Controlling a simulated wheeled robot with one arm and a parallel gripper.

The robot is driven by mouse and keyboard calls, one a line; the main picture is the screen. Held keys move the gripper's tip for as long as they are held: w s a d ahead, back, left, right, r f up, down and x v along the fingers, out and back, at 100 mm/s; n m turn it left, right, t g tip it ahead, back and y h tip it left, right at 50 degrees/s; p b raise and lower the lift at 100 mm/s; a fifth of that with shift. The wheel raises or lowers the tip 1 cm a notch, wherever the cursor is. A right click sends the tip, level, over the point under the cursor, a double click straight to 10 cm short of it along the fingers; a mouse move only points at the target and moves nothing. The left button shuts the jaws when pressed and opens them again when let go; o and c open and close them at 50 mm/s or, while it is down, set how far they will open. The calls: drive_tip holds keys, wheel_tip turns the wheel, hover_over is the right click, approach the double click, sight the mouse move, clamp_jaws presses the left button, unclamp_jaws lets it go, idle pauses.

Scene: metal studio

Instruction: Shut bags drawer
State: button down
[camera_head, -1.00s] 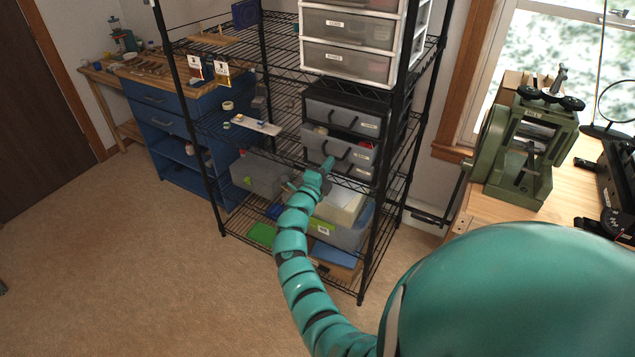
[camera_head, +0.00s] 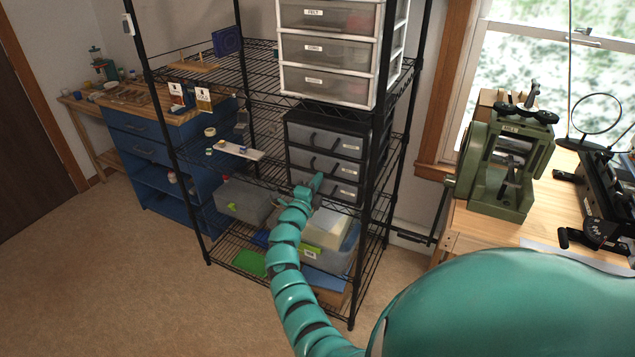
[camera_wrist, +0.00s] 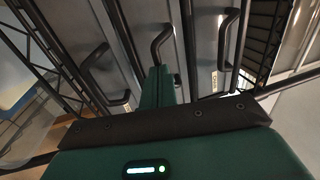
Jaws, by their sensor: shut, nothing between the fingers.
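A small black drawer unit with three grey-fronted drawers stands on the wire shelf. Its labels are too small to read, so I cannot tell which says bags. The middle drawer (camera_head: 347,171) looks flush with the top drawer (camera_head: 346,146) and the bottom drawer (camera_head: 346,191). My gripper (camera_head: 317,181) is shut and empty, in front of the middle and bottom drawers. In the wrist view my shut fingers (camera_wrist: 157,84) reach up to a drawer front beside its black handle (camera_wrist: 162,42); contact is unclear. Other drawer handles show on both sides.
A white drawer tower (camera_head: 327,52) stands above the black unit. The black wire rack (camera_head: 365,235) has posts on both sides of my arm. A grey bin (camera_head: 243,201) sits left, below. A green machine (camera_head: 503,160) stands on the right bench. Floor at left is clear.

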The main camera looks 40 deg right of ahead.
drive_tip(key=b+v, duration=0.1)
drive_tip(key=v, duration=1.3)
drive_tip(key=shift+d, duration=0.1)
